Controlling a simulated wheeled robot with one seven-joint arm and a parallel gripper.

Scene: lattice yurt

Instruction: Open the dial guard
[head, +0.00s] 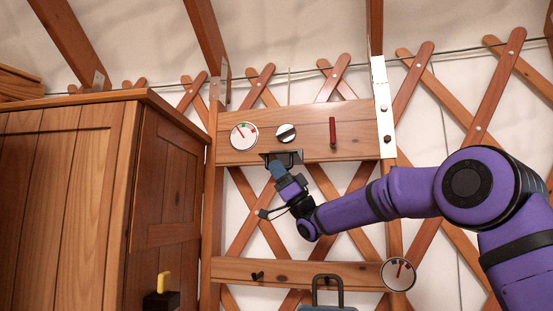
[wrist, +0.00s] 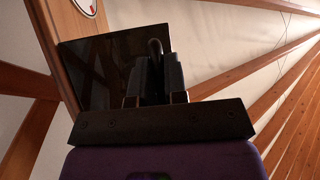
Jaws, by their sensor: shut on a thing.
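The dial guard (head: 296,156) is a dark, glossy panel just below a round black-and-white dial (head: 286,133) on the upper wooden board. The dial's face shows uncovered in the head view. In the wrist view the guard (wrist: 88,75) fills the area left of the fingers, and its thin dark handle (wrist: 154,46) stands between them. My gripper (head: 280,168) reaches up from below to the guard. In the wrist view my gripper (wrist: 155,80) is shut on the handle. The fingers hide the handle's lower part, and the guard's hinge cannot be made out.
A round gauge (head: 243,136) is left of the dial and a red lever (head: 333,132) right of it. A lower board (head: 300,271) has hooks and another gauge (head: 398,274). A wooden cabinet (head: 90,200) stands at left. Lattice wall lies behind.

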